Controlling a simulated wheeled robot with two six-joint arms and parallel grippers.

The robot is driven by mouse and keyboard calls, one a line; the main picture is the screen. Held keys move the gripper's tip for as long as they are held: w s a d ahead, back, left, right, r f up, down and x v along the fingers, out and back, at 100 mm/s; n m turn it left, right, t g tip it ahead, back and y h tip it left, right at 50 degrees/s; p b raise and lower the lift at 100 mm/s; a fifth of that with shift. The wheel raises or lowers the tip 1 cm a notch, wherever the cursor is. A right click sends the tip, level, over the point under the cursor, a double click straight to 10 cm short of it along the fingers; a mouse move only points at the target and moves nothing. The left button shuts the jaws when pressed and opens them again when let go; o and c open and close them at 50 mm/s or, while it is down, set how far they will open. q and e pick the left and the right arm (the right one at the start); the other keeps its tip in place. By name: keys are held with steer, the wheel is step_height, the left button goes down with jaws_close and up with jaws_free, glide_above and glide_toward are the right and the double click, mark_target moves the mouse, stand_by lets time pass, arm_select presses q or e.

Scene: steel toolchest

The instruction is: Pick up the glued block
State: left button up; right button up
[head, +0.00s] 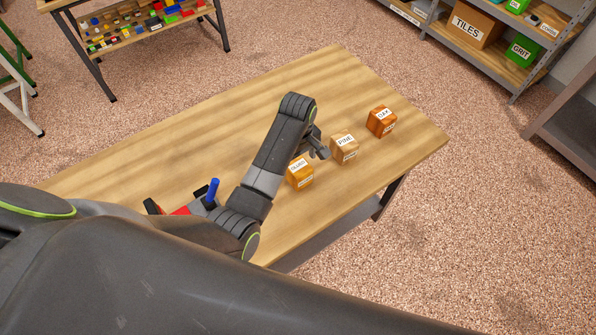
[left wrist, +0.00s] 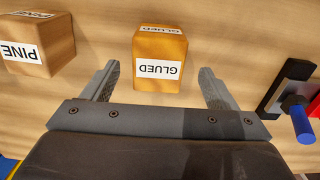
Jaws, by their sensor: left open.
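The glued block (head: 301,180) is an orange-brown wooden cube with white labels, resting on the wooden workbench (head: 240,120). In the left wrist view, the glued block (left wrist: 160,49) shows its GLUED label upside down, between and just beyond my open fingers. My left gripper (head: 319,147) reaches over the bench close above and beside the block, with part of it hidden by my arm. In the left wrist view its jaws (left wrist: 158,76) are wide apart and empty. My right gripper is not in view.
A paler PINE block (head: 344,148) stands near the glued block, and a darker orange-brown block (head: 381,121) stands farther right. A red and grey tool with a blue handle (head: 212,192) lies on the other side, partly behind my arm. The bench's far left is clear.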

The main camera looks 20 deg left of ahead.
mark_target(298, 166)
arm_select(q)
steer(key=shift+f, duration=0.55)
steer(key=shift+s+f, duration=0.1)
steer(key=shift+f, duration=0.95)
steer(key=f, duration=0.1)
steer(key=f+p, duration=0.1)
steer(key=f, duration=0.1)
steer(key=shift+w, duration=0.2)
steer(key=shift+f, duration=0.5)
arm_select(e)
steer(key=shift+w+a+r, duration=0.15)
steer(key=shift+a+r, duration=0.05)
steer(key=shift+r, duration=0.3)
arm_select(q)
steer(key=c, duration=1.2)
steer(key=shift+o, duration=0.2)
